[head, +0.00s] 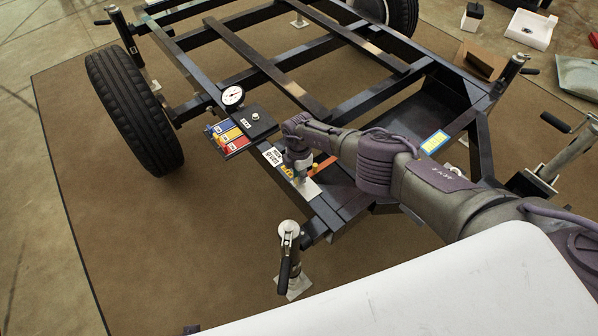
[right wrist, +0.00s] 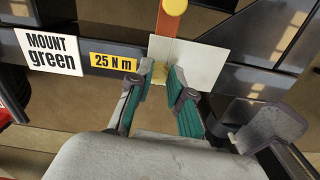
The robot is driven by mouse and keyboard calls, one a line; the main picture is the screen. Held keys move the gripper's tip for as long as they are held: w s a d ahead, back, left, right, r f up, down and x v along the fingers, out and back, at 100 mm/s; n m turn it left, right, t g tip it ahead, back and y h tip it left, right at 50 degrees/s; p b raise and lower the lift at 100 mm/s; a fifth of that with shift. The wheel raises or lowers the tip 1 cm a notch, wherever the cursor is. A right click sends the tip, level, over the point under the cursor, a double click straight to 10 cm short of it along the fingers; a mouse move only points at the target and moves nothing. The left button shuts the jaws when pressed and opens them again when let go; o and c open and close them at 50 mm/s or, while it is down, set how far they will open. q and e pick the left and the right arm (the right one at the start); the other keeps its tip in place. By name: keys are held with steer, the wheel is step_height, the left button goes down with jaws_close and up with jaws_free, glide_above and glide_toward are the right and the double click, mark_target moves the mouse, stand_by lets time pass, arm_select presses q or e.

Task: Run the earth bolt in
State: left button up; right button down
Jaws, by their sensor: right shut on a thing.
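My right gripper (head: 300,176) reaches down to the near rail of the dark trailer frame (head: 350,202). In the right wrist view its teal-padded fingers (right wrist: 161,80) are shut on a small piece at a pale metal plate (right wrist: 205,62). I take this piece for the earth bolt; the fingers mostly hide it, so its seating cannot be told. An orange strip (right wrist: 166,26) with a yellow round end lies just beyond the fingertips. Beside them are a yellow "25 N m" label (right wrist: 113,62) and a white "MOUNT green" card (right wrist: 48,52). My left gripper is not in view.
Left of the gripper, a dial gauge (head: 232,96), a black box (head: 252,119) and red, yellow and blue bins (head: 229,137) sit at the frame. A jack stand (head: 289,250) stands in front. A wheel (head: 134,110) is at left. Brown mat (head: 190,230) lies open at front left.

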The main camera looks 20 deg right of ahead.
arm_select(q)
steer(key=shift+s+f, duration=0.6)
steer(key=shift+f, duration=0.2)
arm_select(e)
steer(key=shift+w+r+m, duration=0.2)
steer(key=shift+m, duration=0.5)
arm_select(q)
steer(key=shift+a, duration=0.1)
arm_select(e)
steer(key=c, duration=1.3)
jaws_free()
steer(key=shift+o, duration=1.2)
steer(key=shift+s, duration=0.15)
step_height(320, 180, up, 12)
